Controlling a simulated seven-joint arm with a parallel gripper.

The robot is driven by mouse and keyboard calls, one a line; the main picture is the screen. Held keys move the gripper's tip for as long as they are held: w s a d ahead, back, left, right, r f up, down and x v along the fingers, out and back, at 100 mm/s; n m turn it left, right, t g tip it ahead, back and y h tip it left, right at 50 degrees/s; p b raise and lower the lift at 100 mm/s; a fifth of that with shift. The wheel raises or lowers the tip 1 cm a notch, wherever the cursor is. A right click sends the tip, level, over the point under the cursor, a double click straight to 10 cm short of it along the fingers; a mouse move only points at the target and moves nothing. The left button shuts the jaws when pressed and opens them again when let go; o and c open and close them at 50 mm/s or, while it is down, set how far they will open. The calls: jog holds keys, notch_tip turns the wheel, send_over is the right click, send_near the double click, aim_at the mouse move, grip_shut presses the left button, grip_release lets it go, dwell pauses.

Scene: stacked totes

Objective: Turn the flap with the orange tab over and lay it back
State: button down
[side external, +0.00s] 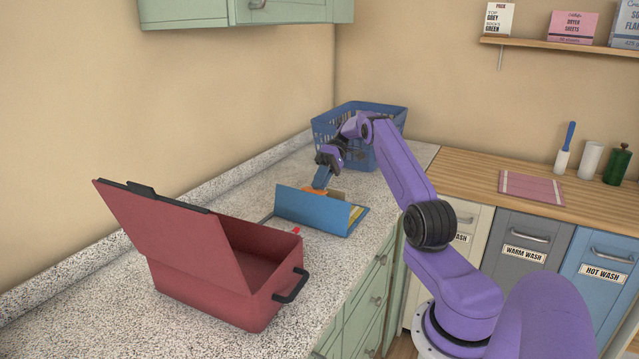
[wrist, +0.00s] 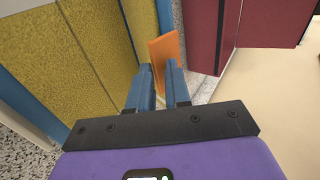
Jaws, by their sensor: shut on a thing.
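The flap (side external: 310,209) is a blue panel standing steeply tilted on a low blue case, with a bit of yellow lining (side external: 355,214) showing at its right end. The orange tab (wrist: 165,52) is on the flap's edge and shows in the wrist view between my two blue fingers. My gripper (wrist: 162,76) is shut on the orange tab. In the side view my gripper (side external: 319,186) is at the flap's upper edge, on its far side. The wrist view shows yellow lining (wrist: 92,60) to the left of the fingers. Part of the tab is hidden by the gripper in the side view.
A red box (side external: 212,285) with a raised lid (side external: 165,225) and black handles stands on the speckled counter in front. A blue basket (side external: 390,113) is behind my gripper. A small red item (side external: 296,230) lies between the case and the red box. The counter's right edge is close.

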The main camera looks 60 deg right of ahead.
jog(key=shift+w+a+f+g, duration=0.15)
jog(key=shift+a+f, duration=0.15)
jog(key=shift+f, duration=0.25)
jog(key=shift+s+a+f+g, duration=0.15)
jog(key=shift+a+f, duration=0.15)
jog(key=shift+f, duration=0.2)
jog(key=c, duration=1.2)
grip_release()
jog(key=shift+w, duration=0.1)
jog(key=shift+r, duration=0.35)
jog(key=shift+c, duration=0.3)
jog(key=s+a+r, duration=0.7)
jog(key=s+r, duration=0.4)
jog(key=r, duration=0.2)
jog(key=shift+s+a+r, duration=0.2)
jog(key=shift+s+a, duration=0.1)
jog(key=shift+a, duration=0.1)
